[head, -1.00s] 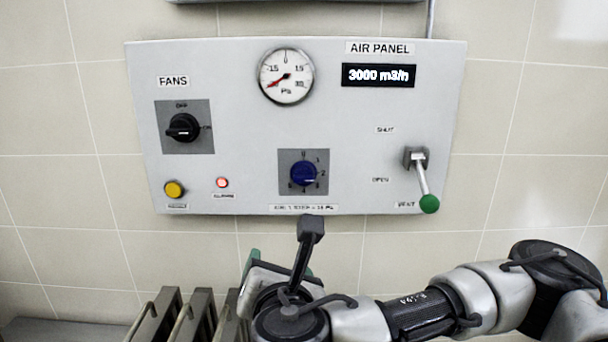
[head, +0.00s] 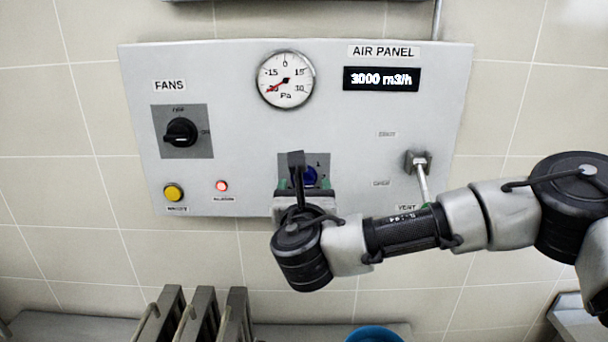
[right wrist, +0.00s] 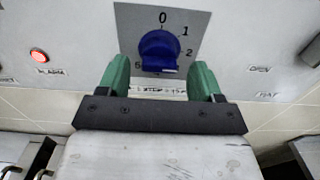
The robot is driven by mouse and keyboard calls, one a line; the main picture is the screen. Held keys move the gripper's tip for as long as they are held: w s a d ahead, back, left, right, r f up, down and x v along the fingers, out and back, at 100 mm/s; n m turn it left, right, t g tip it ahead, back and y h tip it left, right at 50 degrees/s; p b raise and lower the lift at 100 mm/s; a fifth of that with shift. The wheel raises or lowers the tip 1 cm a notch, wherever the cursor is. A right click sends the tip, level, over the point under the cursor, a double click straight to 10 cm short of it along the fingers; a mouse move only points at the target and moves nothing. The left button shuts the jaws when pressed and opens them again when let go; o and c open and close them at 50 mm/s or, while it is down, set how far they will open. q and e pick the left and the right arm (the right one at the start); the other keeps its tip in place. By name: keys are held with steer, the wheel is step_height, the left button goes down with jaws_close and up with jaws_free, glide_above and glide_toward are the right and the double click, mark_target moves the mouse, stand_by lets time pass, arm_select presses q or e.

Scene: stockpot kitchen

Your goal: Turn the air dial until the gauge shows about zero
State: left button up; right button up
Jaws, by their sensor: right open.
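The blue air dial (right wrist: 159,50) sits on a grey plate with numbers around it. In the head view the dial (head: 310,177) is partly hidden behind my right gripper. The gauge (head: 285,80) is a white round face marked in Pa, and its red needle points to the lower left, near the -30 mark. My right gripper (right wrist: 160,82) is open, with its green fingers below the dial and to either side, apart from it. In the head view the right gripper (head: 306,186) is in front of the panel's lower edge. My left gripper is not in view.
The air panel (head: 240,130) also carries a black fans switch (head: 181,132), a yellow button (head: 173,193), a lit red lamp (head: 222,186), a display (head: 381,79) reading 3000 m3/h and a vent lever (head: 421,178). Grey upright slabs (head: 200,315) stand below the panel.

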steer(key=shift+w, duration=0.8)
steer(key=shift+c, duration=0.5)
steer(key=c, duration=0.8)
steer(key=shift+a+f+m+b, duration=0.1)
steer(key=shift+m+b, duration=8.7)
steer(key=shift+b, duration=0.1)
